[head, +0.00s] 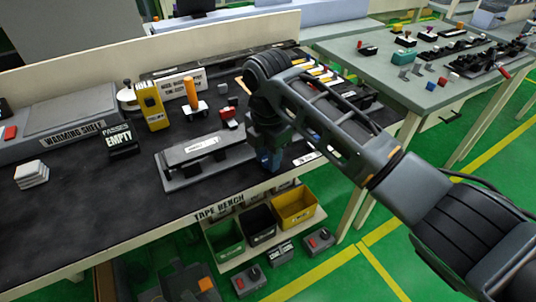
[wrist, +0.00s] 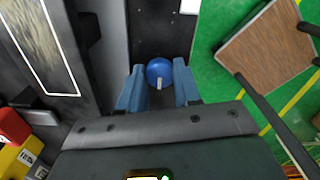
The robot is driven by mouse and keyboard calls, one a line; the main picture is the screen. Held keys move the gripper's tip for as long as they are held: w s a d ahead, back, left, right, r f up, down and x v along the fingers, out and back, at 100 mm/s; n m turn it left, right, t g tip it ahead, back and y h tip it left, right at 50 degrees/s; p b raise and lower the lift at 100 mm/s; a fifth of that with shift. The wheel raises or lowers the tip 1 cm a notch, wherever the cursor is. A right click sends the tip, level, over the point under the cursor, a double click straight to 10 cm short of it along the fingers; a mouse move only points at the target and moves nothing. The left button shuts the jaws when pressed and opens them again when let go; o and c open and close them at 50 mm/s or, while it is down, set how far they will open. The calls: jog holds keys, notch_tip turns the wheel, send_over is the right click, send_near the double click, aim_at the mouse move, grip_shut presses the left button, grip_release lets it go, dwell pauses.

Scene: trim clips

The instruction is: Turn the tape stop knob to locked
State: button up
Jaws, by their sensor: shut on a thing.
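The tape stop knob (wrist: 158,68) is a round blue knob with a white pointer mark, seen in the wrist view between my two blue fingers. The pointer points toward the bottom of that view, to my palm side. My gripper (wrist: 159,86) is shut on the knob, one finger on each side. In the head view my gripper (head: 268,160) points down at the front edge of the dark bench, at the right end of a long grey fixture (head: 180,175). The knob is hidden there behind my gripper. No locked marking is readable.
A yellow box (head: 152,108), an orange-handled tool (head: 191,95) and a small red item (head: 228,113) stand behind the fixture. Green, black and yellow bins (head: 295,208) sit below the bench front. Another table (head: 375,65) with parts stands to the right.

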jog(key=n, duration=0.4)
jog(key=shift+n, duration=0.3)
jog(key=n+b, duration=0.1)
jog(key=n, duration=0.4)
jog(key=shift+n, duration=0.3)
jog(key=n+b, duration=0.2)
jog(key=n, duration=0.2)
jog(key=shift+f, duration=0.1)
jog(key=n+b, duration=0.2)
jog(key=shift+f+b, duration=0.1)
jog(key=shift+b, duration=0.2)
jog(key=shift+n+b, duration=1)
jog(key=shift+b, duration=0.05)
jog(key=shift+r, duration=0.2)
jog(key=o, duration=1.1)
jog(key=shift+c, duration=0.2)
jog(key=shift+r, duration=0.15)
